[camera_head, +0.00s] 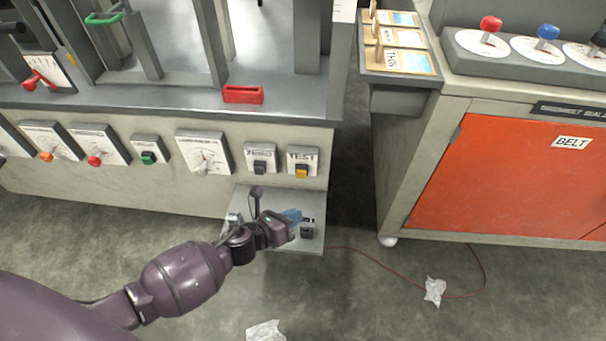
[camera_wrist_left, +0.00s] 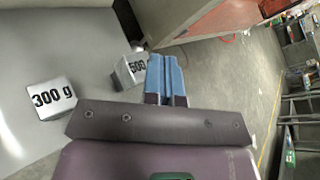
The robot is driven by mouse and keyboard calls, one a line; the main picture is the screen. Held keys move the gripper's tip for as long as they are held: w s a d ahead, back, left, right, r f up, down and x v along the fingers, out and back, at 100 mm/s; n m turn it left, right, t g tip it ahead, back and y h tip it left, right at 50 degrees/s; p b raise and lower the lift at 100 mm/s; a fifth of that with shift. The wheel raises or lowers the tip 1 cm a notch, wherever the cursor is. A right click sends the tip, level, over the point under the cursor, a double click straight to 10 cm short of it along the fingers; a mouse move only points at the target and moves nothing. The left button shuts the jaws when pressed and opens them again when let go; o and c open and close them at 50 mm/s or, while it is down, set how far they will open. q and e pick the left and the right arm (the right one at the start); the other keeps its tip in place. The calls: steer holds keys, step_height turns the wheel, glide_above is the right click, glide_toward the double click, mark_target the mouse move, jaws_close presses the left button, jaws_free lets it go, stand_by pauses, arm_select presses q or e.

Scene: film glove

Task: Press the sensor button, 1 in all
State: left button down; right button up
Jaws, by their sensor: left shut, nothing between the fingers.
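Several push buttons sit on the front panel of the grey bench: a green one (camera_head: 148,158), a dark one (camera_head: 260,167) under a hard-to-read label, and a yellow one (camera_head: 301,171) under a TEST label. I cannot read the word sensor on any. My left gripper (camera_head: 293,215) is below the dark and yellow buttons, apart from them, over a small metal shelf. Its blue fingers (camera_wrist_left: 167,78) are shut and empty in the left wrist view. No button shows in that view. My right gripper is not in view.
The metal shelf (camera_head: 245,206) juts out below the panel. On it stand a 300 g weight (camera_wrist_left: 50,98) and another weight (camera_wrist_left: 129,70), close to my left gripper. An orange-doored cabinet (camera_head: 500,178) stands right, past a gap. A red cable (camera_head: 375,262) lies on the floor.

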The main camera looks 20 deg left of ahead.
mark_target(301, 174)
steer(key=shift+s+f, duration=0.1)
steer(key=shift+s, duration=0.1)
arm_select(q)
steer(key=w+a+b, duration=0.1)
steer(key=w+a, duration=0.1)
steer(key=w, duration=0.6)
steer(key=shift+w+a, duration=0.2)
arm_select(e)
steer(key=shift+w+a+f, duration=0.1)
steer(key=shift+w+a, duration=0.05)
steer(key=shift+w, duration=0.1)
arm_select(q)
steer(key=shift+w, duration=0.2)
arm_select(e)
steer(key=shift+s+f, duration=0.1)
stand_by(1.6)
arm_select(q)
steer(key=shift+w+a, duration=0.15)
steer(key=shift+w, duration=0.1)
